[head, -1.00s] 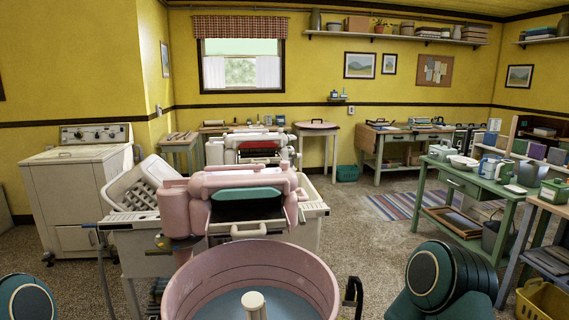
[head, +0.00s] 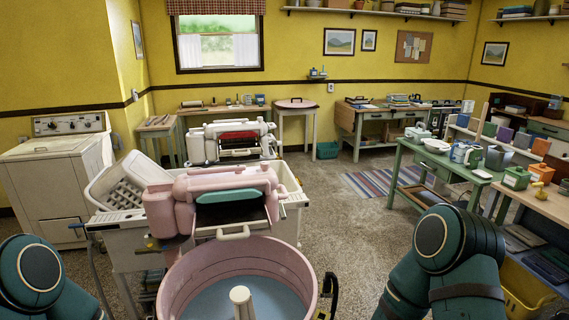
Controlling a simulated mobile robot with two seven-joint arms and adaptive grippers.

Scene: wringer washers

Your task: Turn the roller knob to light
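A pink wringer (head: 170,205) with a teal part (head: 229,196) stands above the open pink washer tub (head: 181,282) straight ahead of me. A pale bar handle (head: 233,232) is on its near side. A small yellow knob-like part (head: 150,242) shows low at its left end. I cannot tell which part is the roller knob, and no setting marks are readable. A second wringer, white with a red part (head: 238,135), stands behind. Both my dark teal arms show at the bottom corners, but neither gripper is in view.
A white basket (head: 123,183) sits left of the pink wringer. A white machine with dials (head: 58,185) stands at the left wall. A green table (head: 448,170) with containers and a yellow crate (head: 520,300) are on the right. The floor between the tub and the green table is clear.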

